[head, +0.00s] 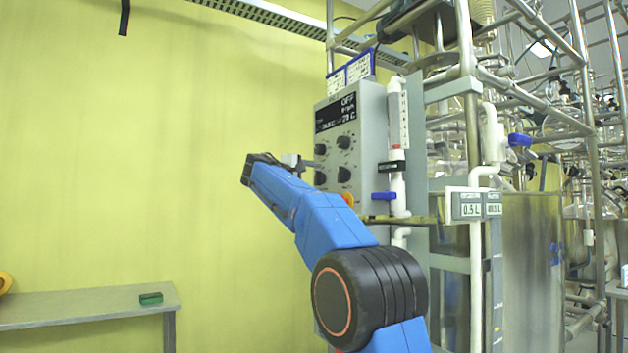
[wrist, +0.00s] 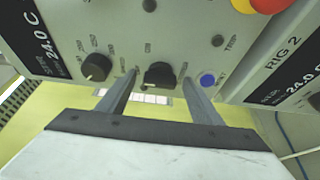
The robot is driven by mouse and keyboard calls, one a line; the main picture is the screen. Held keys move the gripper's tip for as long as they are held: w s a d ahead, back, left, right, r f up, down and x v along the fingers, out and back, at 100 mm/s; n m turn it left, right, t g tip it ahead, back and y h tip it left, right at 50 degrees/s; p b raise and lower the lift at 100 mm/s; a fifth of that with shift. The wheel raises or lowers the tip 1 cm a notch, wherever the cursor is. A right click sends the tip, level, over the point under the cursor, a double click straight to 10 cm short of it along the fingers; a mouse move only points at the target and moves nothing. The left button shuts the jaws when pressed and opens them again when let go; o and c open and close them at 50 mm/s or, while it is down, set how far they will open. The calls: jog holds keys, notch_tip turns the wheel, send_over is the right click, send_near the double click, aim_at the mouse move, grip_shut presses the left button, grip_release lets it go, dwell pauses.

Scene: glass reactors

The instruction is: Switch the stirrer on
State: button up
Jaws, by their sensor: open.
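The grey control box (head: 368,125) hangs on the reactor frame; its dark display (head: 336,112) reads OFF on the top line. It has several black knobs. My gripper (head: 290,160) is at the left of the box, in front of its lower knobs; the fingers are hard to make out there. In the wrist view my gripper (wrist: 160,78) is open, with one finger on each side of a black knob (wrist: 160,74). I cannot tell whether the fingers touch it. Another black knob (wrist: 96,67) is to the left, and a blue button (wrist: 207,80) is to the right.
A red and yellow button (wrist: 262,4) is at the top right of the wrist view. A blue-handled valve (head: 384,196) and white pipe (head: 397,120) stand beside the box. The steel vessel (head: 530,260) is at right. A grey table (head: 85,308) is at lower left.

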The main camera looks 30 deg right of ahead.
jog(key=c, duration=1.1)
jog(key=shift+o, duration=0.2)
jog(key=shift+f+m, duration=0.1)
jog(key=shift+m, duration=0.2)
jog(key=m+h, duration=0.1)
jog(key=m, duration=0.3)
jog(key=m+h, duration=0.1)
jog(key=m, duration=0.1)
jog(key=shift+w+f+h, duration=0.1)
jog(key=shift+f+h, duration=0.15)
jog(key=shift+h, duration=0.05)
jog(key=m+g+h, duration=0.1)
jog(key=m, duration=0.2)
jog(key=m+g+h, duration=0.1)
jog(key=m, duration=0.2)
jog(key=shift+w+f+m, duration=0.1)
jog(key=shift+m, duration=0.6)
jog(key=o, duration=1.1)
jog(key=shift+c, duration=0.2)
